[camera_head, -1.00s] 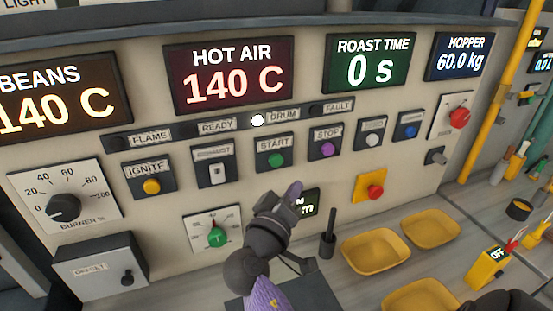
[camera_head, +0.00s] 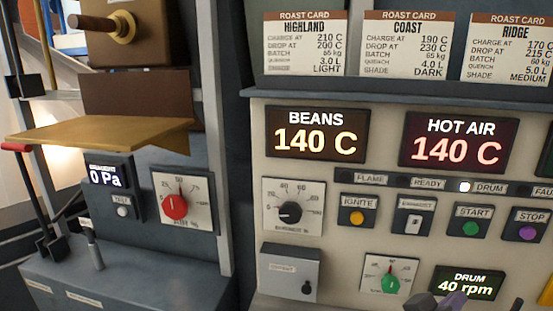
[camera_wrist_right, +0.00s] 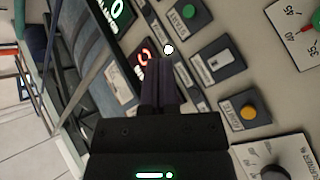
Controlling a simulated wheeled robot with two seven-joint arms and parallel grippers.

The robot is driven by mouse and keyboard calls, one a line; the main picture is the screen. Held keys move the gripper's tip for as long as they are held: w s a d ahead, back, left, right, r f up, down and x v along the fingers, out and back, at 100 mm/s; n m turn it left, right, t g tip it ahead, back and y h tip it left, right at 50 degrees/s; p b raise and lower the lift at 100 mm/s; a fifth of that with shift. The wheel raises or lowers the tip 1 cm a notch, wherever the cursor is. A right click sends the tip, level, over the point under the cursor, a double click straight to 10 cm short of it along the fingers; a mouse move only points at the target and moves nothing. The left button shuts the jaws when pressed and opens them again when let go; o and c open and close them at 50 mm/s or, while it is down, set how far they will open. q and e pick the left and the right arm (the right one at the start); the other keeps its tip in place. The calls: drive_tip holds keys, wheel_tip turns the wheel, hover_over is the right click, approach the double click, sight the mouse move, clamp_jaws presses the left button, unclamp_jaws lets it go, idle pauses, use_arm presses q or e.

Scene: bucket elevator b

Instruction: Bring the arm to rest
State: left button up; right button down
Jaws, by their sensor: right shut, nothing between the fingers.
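My right gripper (camera_head: 440,300) shows only as its dark and purple tip at the bottom edge of the head view, in front of the control panel below the knobs. In the right wrist view its two fingers (camera_wrist_right: 160,75) are together, with nothing between them. The rest of my right arm is out of the head view. My left arm and gripper are not in view.
The roaster panel (camera_head: 340,215) holds displays, an ignite button (camera_head: 357,217), a start button (camera_head: 470,228) and a green drum knob (camera_head: 390,284) close to the gripper. A red knob (camera_head: 175,206) and brass-coloured tray (camera_head: 95,133) are at the left.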

drive_tip(key=s+a+f+n+g+y, duration=0.1)
drive_tip(key=s+a+f+y, duration=0.3)
drive_tip(key=f, duration=0.3)
drive_tip(key=s+a+f+n+g+y, duration=0.1)
drive_tip(key=s+f+y, duration=0.2)
drive_tip(key=f+y, duration=0.25)
drive_tip(key=s+a+f+n+g+y, duration=0.3)
drive_tip(key=s+a+f+y, duration=0.45)
drive_tip(key=s+a, duration=0.25)
drive_tip(key=s+f+g+b, duration=0.1)
drive_tip(key=s+f+b, duration=0.15)
drive_tip(key=f, duration=1.05)
drive_tip(key=s+f+g+b, duration=0.15)
drive_tip(key=f+b, duration=0.25)
drive_tip(key=f, duration=0.8)
use_arm(q)
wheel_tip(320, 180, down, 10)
drive_tip(key=b, duration=0.3)
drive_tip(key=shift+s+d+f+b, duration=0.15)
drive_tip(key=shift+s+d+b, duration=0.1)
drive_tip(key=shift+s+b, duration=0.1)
use_arm(e)
drive_tip(key=s+d+f, duration=0.3)
drive_tip(key=s+f, duration=0.9)
drive_tip(key=shift+d, duration=0.15)
